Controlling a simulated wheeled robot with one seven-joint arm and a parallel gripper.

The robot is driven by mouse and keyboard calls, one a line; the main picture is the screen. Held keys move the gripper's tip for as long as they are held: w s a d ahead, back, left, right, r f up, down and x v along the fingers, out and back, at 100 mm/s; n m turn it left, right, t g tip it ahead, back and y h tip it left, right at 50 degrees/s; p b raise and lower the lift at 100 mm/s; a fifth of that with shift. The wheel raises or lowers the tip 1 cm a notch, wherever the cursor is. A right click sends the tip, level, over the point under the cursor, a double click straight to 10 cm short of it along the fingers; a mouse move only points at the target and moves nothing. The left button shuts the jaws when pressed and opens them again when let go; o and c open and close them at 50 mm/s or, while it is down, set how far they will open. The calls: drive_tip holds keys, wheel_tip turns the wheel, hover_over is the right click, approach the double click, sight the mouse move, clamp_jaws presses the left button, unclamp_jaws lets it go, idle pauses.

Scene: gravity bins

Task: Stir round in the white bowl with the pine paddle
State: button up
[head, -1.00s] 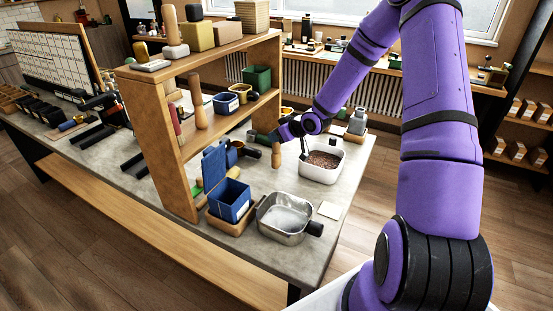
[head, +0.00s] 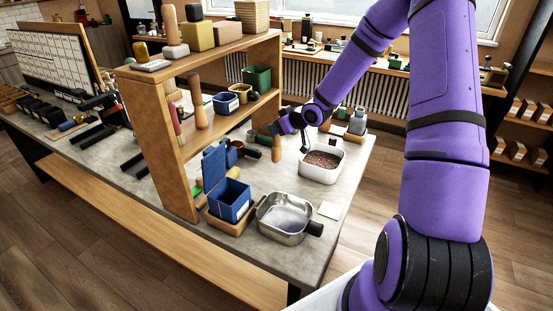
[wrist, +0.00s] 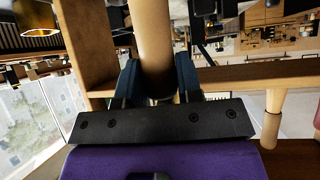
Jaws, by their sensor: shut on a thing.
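The white bowl (head: 318,179), a rounded tub with brown grains (head: 324,160) in it, stands on the bench in the head view. My gripper (head: 279,130) is beyond and left of the bowl, at a height above its rim. In the wrist view my gripper (wrist: 159,88) is shut on a round pale wooden shaft, which I take as the pine paddle (wrist: 152,45). In the head view a wooden piece, likely the paddle (head: 276,151), shows below the jaws, left of the bowl and apart from it. I cannot tell where its lower end is.
A wooden shelf unit (head: 185,160) stands close to the left of my gripper. A metal pan (head: 283,233) and a blue bin (head: 231,200) are in front. A grey bottle (head: 357,122) stands behind the bowl. A pale square card (head: 330,210) lies near the bench edge.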

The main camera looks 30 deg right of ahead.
drive_tip(key=shift+r, duration=0.9)
